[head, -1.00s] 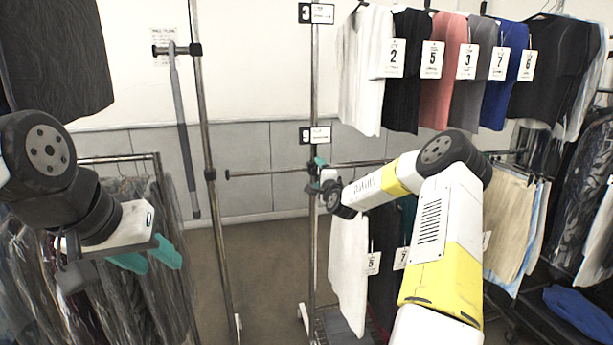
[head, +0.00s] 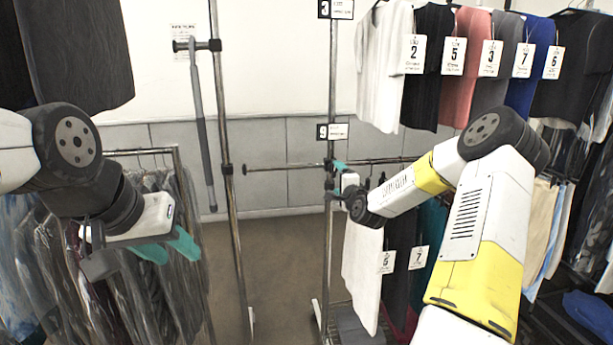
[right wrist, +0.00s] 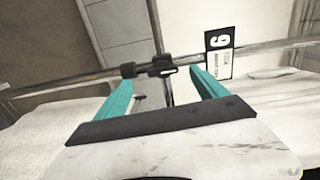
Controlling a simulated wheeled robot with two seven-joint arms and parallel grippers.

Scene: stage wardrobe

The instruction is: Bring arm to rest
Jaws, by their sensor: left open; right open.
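My left gripper (head: 168,248) hangs at the left in the head view, its teal fingers apart and empty, in front of the dark bagged garments. My right arm (head: 470,220) reaches in from the lower right. My right gripper (head: 337,178) is at the upright pole of the rack, near the end of the lower rail, and is small there. In the right wrist view its two teal fingers (right wrist: 162,100) are spread with nothing between them. A dark clamp joint (right wrist: 148,69) on the rail shows beyond the fingertips; I cannot tell whether they touch it.
Numbered shirts (head: 380,65) hang on the upper rail, and more clothes (head: 362,270) hang below. A sign with 9 (head: 332,131) is on the pole. A grey stick (head: 202,130) hangs on the left pole. Bare floor (head: 275,260) lies between the racks.

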